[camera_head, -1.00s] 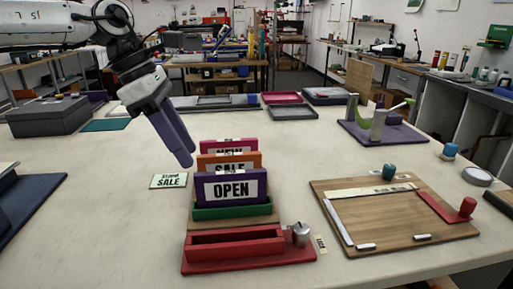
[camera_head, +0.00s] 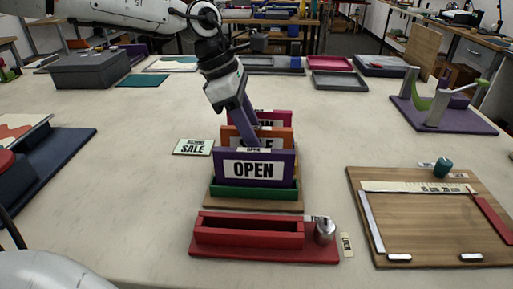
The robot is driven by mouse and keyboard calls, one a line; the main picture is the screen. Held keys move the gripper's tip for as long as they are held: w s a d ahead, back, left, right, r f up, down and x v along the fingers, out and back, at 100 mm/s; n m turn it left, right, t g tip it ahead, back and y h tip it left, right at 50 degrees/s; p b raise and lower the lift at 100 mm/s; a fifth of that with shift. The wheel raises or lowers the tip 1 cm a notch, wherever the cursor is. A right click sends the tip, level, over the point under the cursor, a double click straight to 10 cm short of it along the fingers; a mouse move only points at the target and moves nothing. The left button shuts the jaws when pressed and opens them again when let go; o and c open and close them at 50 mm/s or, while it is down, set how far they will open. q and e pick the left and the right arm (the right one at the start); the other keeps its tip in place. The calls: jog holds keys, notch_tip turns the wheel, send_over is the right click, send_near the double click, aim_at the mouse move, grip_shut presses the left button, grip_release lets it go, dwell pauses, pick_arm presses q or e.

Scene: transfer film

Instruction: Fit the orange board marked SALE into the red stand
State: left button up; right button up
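The orange SALE board (camera_head: 285,133) stands upright in a rack (camera_head: 228,191), between the purple OPEN board (camera_head: 284,158) in front and a red board (camera_head: 284,117) behind. The OPEN board covers its lower part. The red stand (camera_head: 250,250) lies in front of the rack, with a raised slotted holder on its base and a metal cylinder at its right end. Its slot is empty. My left gripper (camera_head: 252,138) points down at the orange board, its purple fingers overlapping the board's upper left part. Whether they grip it cannot be told. My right gripper is out of view.
A small card reading SALE (camera_head: 193,147) lies left of the rack. A wooden board with rulers (camera_head: 430,225) lies at the right, and a purple base with a green piece (camera_head: 445,117) behind it. A dark blue tray (camera_head: 60,155) is at the left. Table between is clear.

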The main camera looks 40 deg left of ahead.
pick_arm(q)
jog(key=shift+w+d+f, duration=0.2)
jog(key=shift+f, duration=0.35)
jog(key=shift+f+b, duration=0.2)
jog(key=shift+b, duration=0.25)
jog(key=shift+c, duration=0.2)
grip_shut()
